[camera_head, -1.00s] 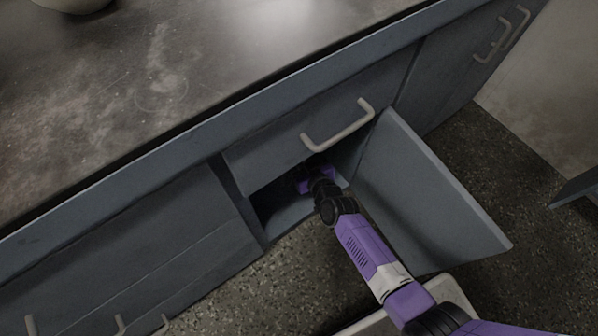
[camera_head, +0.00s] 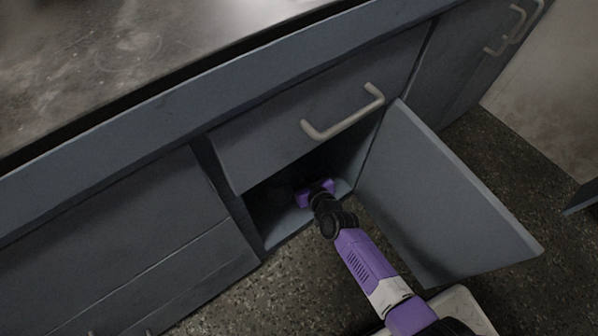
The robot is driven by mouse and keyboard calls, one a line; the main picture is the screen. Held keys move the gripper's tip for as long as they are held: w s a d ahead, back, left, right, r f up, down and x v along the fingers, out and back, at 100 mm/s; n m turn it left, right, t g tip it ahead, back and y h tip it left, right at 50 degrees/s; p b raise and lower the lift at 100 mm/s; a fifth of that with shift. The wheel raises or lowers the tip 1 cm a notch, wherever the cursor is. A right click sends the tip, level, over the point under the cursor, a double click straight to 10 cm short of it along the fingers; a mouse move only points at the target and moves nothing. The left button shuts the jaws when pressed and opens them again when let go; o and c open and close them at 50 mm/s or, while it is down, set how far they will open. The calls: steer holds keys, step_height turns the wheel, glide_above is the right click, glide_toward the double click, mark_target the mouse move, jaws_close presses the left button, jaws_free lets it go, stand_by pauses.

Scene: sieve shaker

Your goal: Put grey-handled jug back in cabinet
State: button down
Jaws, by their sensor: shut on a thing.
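My gripper (camera_head: 305,194) is inside the open lower compartment of the cabinet (camera_head: 285,238), below a shut drawer. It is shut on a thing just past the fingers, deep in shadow. Only a dim dark shape shows there, which I take to be the grey-handled jug; its handle and outline cannot be made out. I cannot tell whether it touches the cabinet floor. The cabinet door (camera_head: 440,200) stands wide open to the right of my arm.
The drawer's handle (camera_head: 343,115) juts out just above the opening. The dark worktop (camera_head: 130,70) lies above. Closed cabinet fronts (camera_head: 110,235) are on the left. The speckled floor (camera_head: 300,285) in front is clear around my arm.

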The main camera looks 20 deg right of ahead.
steer(key=shift+r, duration=0.1)
steer(key=c, duration=1.5)
jaws_free()
steer(key=shift+p+v, duration=4.2)
steer(key=shift+v, duration=1.75)
